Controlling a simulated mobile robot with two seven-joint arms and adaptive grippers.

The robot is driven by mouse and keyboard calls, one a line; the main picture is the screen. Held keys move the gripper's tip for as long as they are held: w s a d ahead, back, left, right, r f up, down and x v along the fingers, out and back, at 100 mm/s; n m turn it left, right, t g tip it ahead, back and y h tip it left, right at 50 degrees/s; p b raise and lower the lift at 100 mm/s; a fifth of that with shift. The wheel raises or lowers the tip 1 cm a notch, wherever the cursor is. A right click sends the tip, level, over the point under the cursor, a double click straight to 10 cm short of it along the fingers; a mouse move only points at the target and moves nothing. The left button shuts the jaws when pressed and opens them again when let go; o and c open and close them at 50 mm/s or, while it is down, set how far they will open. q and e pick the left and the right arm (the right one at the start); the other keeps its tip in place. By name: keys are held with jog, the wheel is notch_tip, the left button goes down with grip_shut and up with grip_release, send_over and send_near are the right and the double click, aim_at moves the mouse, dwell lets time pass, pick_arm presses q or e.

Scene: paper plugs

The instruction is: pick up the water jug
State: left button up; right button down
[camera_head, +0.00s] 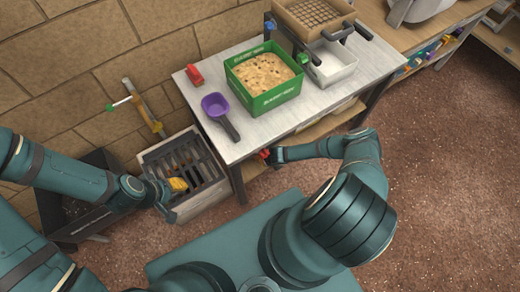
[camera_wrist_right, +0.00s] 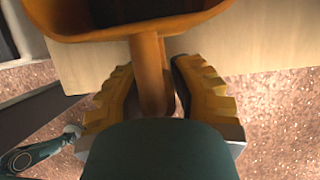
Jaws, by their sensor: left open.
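An orange vessel with a handle, which looks like the water jug (camera_wrist_right: 150,22), fills the top of the right wrist view. Its handle (camera_wrist_right: 152,75) hangs down between the yellow ridged fingers of my right gripper (camera_wrist_right: 153,103). The fingers stand close on both sides of the handle; I cannot tell whether they press on it. In the head view the right gripper is at the table's front edge, mostly hidden, with a small red part beside it. The jug cannot be made out there. My left gripper (camera_head: 176,186) is open and empty over a slatted box.
The table (camera_head: 210,130) holds a green box (camera_head: 262,98) of tan pulp, a purple scoop (camera_head: 216,106), a red item (camera_head: 194,74) and a white tray (camera_head: 333,68). The slatted box (camera_head: 185,165) and a dark bin (camera_head: 62,236) stand left. Floor at right is clear.

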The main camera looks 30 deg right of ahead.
jog(key=shift+r, duration=0.15)
dwell(0.3)
jog(key=shift+r+p, duration=0.2)
jog(key=shift+p, duration=0.1)
jog(key=s+d+p, duration=0.1)
jog(key=s+p, duration=0.2)
jog(key=s, duration=1.5)
jog(key=shift+d, duration=0.2)
jog(key=shift+s+f, duration=0.1)
jog(key=shift+s, duration=0.05)
